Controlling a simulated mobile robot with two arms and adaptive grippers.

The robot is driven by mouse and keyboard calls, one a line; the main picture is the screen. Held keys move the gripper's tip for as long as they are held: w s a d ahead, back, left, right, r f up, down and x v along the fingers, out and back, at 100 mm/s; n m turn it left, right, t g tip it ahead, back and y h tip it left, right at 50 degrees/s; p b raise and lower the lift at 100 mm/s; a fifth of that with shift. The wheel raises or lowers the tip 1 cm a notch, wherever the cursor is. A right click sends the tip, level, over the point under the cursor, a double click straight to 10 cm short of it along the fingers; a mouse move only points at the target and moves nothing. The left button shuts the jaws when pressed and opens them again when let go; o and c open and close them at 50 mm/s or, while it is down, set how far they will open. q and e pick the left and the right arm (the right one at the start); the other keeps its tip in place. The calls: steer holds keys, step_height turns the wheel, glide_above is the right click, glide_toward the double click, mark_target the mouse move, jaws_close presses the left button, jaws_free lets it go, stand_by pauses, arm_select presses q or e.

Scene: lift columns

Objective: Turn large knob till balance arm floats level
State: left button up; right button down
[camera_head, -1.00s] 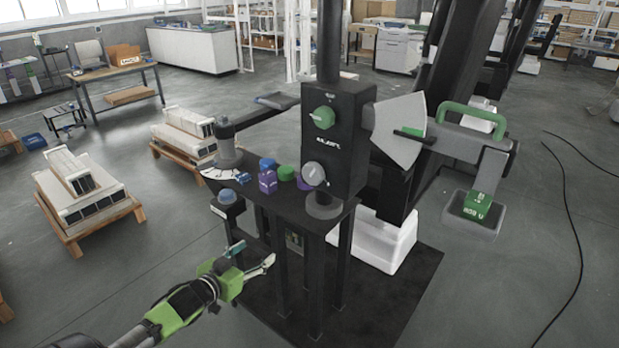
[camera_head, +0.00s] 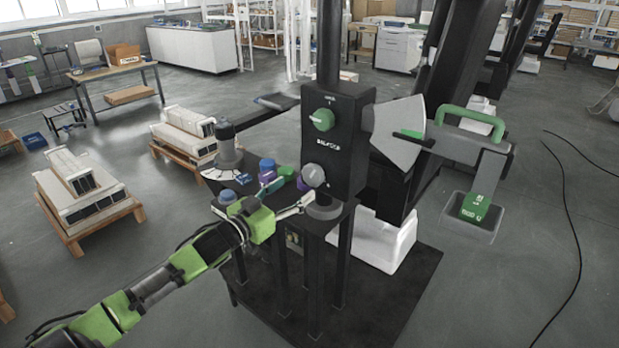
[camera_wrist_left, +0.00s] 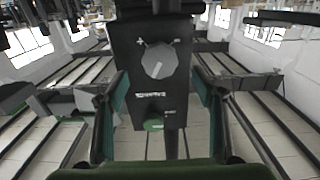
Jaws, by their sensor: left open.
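A black column box (camera_head: 338,140) carries a green knob (camera_head: 323,119) and, lower down, a grey knob (camera_head: 313,175). My right gripper is not seen.
Small purple, blue and green pieces stand on the black bench (camera_head: 240,186) beside the box, close to my left gripper. A grey cylinder (camera_head: 227,145) stands at its back left. Pallets (camera_head: 90,205) lie left; a cable (camera_head: 575,240) crosses the floor at right.

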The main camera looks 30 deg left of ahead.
mark_target(310, 178)
arm_select(q)
steer(key=shift+w+d+p, duration=0.15)
steer(key=shift+w+p, duration=0.2)
steer(key=shift+w, duration=1.55)
steer(key=shift+w+d+p, duration=0.15)
steer(key=shift+w+p, duration=0.15)
steer(key=shift+w, duration=1.55)
steer(key=c, duration=1.1)
steer(key=shift+m, duration=0.3)
